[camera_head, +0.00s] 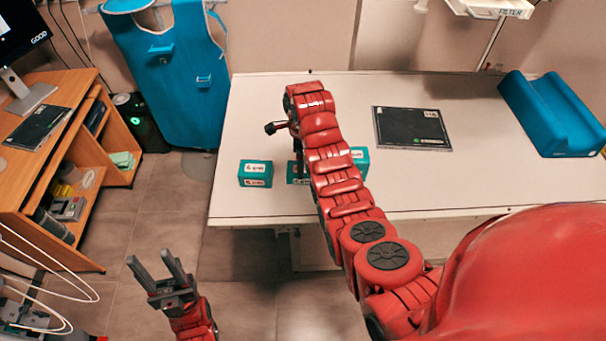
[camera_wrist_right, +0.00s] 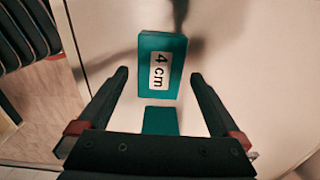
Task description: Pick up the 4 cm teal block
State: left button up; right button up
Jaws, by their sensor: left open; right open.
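A teal block with a white "4 cm" label (camera_wrist_right: 161,66) shows in the right wrist view. It lies between the spread fingers of my right gripper (camera_wrist_right: 160,76), which is open. I cannot tell whether the fingers are level with it. In the head view, a left teal block (camera_head: 255,174), a middle one (camera_head: 294,173) and a right one (camera_head: 360,157) stand on the table; their labels are too small to read surely. My right arm partly covers the middle and right ones and hides much of its gripper. My left gripper (camera_head: 157,268) is open and empty, left of the table.
The white table (camera_head: 470,178) holds a dark flat panel (camera_head: 411,128) and a blue cushion (camera_head: 550,112). Another teal piece (camera_wrist_right: 160,121) sits near the gripper's palm in the wrist view. A wooden desk (camera_head: 45,165) stands left, with open floor between.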

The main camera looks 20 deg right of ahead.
jog(key=f+p, duration=0.2)
jog(key=shift+s+d+f, duration=0.1)
jog(key=shift+d+f, duration=0.2)
jog(key=shift+f, duration=0.1)
jog(key=shift+f+p, duration=0.35)
jog(key=shift+f, duration=0.6)
jog(key=c, duration=1.5)
jog(key=shift+o, duration=0.2)
jog(key=shift+r, duration=0.15)
